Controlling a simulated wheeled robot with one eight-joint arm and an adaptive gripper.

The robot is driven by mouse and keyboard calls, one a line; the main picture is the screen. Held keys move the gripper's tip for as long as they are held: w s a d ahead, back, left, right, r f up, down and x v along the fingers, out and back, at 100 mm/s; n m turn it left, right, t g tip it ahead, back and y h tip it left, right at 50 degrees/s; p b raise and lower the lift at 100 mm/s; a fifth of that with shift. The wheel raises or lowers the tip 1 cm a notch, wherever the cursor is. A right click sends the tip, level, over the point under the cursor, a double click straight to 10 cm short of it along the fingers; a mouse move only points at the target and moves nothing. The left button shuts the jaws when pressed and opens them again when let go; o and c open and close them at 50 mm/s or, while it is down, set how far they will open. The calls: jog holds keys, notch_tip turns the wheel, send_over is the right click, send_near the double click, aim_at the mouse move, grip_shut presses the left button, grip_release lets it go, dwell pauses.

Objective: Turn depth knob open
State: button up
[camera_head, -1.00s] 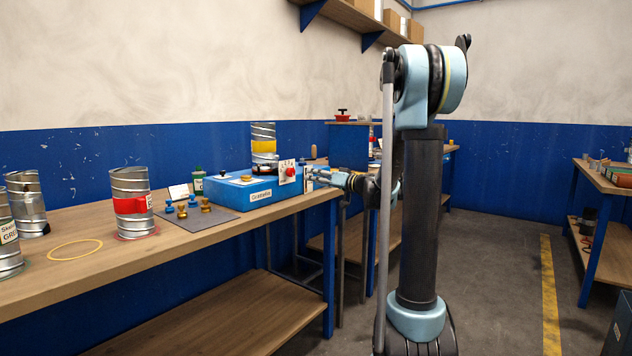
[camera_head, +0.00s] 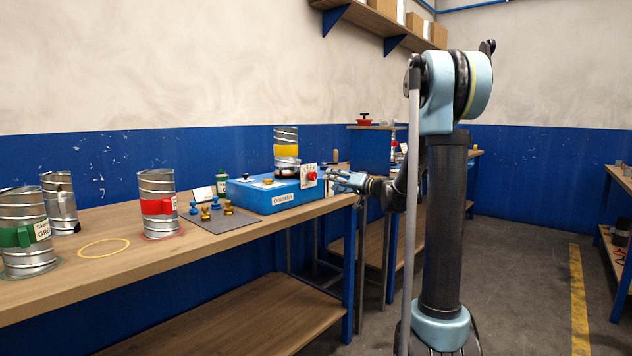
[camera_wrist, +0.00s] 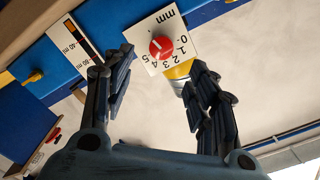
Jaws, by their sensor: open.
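The red depth knob (camera_wrist: 161,46) sits on a white dial plate marked in mm (camera_wrist: 160,40), with numbers from 0 to 5. In the head view the knob (camera_head: 311,176) is on the right end of the blue machine (camera_head: 262,194). My gripper (camera_wrist: 160,80) is open, its two dark fingers spread apart. In the wrist view the knob shows beyond and between the fingertips, apart from them. In the head view my gripper (camera_head: 333,178) is just right of the knob, pointing at it.
Blue and brass stamp-like parts (camera_head: 216,207) lie on a grey mat. Ducts with red (camera_head: 158,205) and green (camera_head: 25,235) bands stand further left. The floor right of my arm is clear.

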aim_at(314, 177)
jog(key=x, duration=1)
jog(key=c, duration=1.1)
